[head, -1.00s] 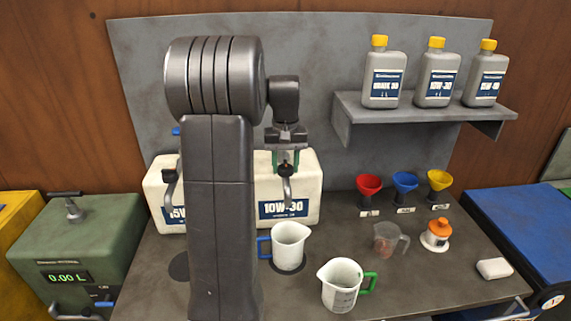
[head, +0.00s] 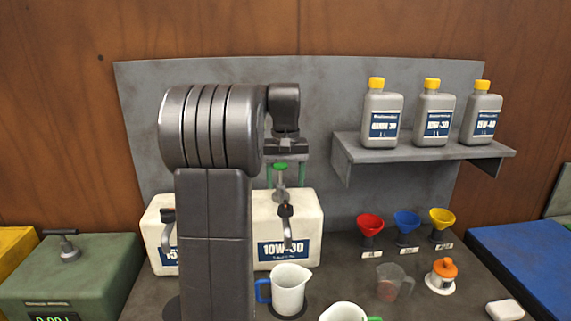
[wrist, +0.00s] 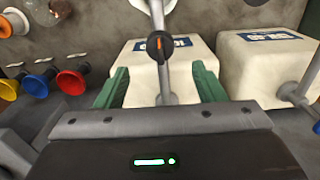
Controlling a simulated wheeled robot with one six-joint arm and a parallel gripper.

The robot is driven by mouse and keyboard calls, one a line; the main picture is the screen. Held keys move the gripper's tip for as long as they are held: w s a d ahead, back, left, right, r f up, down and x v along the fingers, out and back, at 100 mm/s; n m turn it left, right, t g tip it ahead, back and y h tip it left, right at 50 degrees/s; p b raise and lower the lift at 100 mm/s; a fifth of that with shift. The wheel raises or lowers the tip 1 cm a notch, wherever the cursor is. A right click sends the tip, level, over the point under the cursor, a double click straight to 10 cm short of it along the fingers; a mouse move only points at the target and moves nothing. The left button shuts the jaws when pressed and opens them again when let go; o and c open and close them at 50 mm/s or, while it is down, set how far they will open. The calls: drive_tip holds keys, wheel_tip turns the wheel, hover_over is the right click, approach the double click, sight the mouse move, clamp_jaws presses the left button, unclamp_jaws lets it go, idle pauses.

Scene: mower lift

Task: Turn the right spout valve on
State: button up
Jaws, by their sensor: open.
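The right spout valve (head: 286,211) is a black knob with an orange mark on the metal spout of the white 10W-30 container (head: 308,215). In the wrist view the knob (wrist: 159,45) shows its orange mark in line with the spout. My gripper (head: 286,183) is open and empty, above the knob in the head view. Its two green fingers stand apart on either side of the spout in the wrist view (wrist: 160,68), with the knob beyond the tips. I see no contact with the knob.
A white jug with a blue handle (head: 289,290) stands below the spout. Another jug with a green handle (head: 344,313) is in front. The left container (head: 152,230) is partly hidden by my arm. A shelf (head: 425,150) with bottles is at right.

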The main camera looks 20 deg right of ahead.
sight(285, 203)
wheel_tip(285, 203, up, 6)
drive_tip(key=shift+f, duration=0.1)
idle(0.5)
wheel_tip(285, 203, down, 14)
drive_tip(key=shift+r+p, duration=0.15)
drive_tip(key=shift+p, duration=0.5)
